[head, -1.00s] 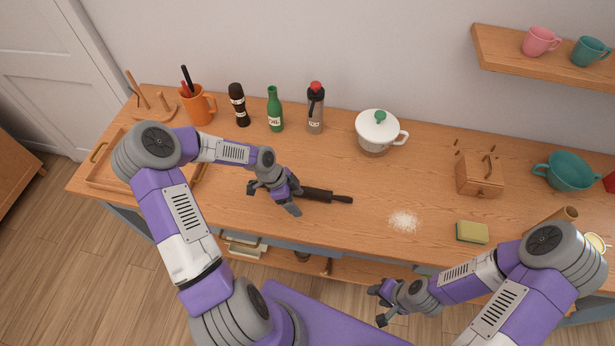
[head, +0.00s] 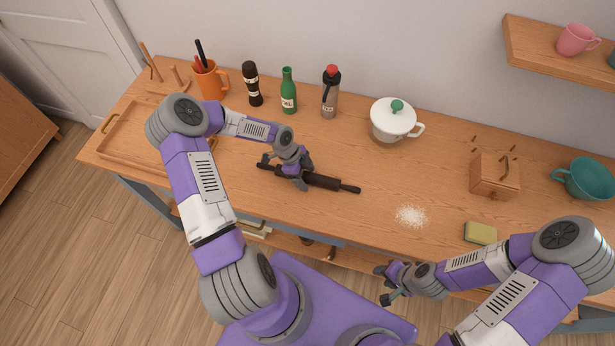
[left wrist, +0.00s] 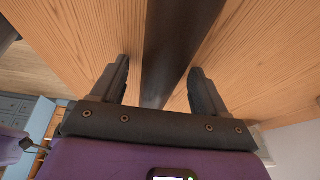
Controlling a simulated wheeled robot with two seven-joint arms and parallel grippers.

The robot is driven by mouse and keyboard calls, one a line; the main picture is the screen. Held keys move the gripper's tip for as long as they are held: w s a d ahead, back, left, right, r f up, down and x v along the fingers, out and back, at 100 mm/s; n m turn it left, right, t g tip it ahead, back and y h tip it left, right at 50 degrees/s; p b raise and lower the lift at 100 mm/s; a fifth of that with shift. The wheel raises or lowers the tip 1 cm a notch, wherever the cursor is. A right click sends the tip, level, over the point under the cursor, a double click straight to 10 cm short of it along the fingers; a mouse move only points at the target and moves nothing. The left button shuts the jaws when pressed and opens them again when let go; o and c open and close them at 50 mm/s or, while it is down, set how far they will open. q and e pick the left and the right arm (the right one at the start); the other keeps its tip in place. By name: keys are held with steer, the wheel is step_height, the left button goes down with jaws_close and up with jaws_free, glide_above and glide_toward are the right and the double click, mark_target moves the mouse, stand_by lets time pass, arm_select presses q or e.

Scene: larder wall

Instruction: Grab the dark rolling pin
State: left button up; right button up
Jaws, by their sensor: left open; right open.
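The dark rolling pin (head: 325,181) lies on the wooden counter, its handles pointing left and right in the head view. My left gripper (head: 301,174) is over its left part, with one finger on the far side and one on the near side. In the left wrist view the pin (left wrist: 178,50) runs between the two open fingers of my left gripper (left wrist: 160,88), with a gap on either side. My right gripper (head: 386,285) is open and empty in front of the counter's near edge.
White powder (head: 411,216) and a sponge (head: 480,232) lie right of the pin. A white lidded pot (head: 393,120), a dark-grey bottle (head: 330,95) and a green bottle (head: 288,92) stand behind. A wooden box (head: 494,177) is further right. The counter just right of the pin is clear.

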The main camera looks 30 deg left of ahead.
arm_select(q)
steer(key=c, duration=1.3)
steer(key=shift+c, duration=0.2)
steer(key=shift+w+r, duration=0.1)
steer(key=shift+r, duration=0.05)
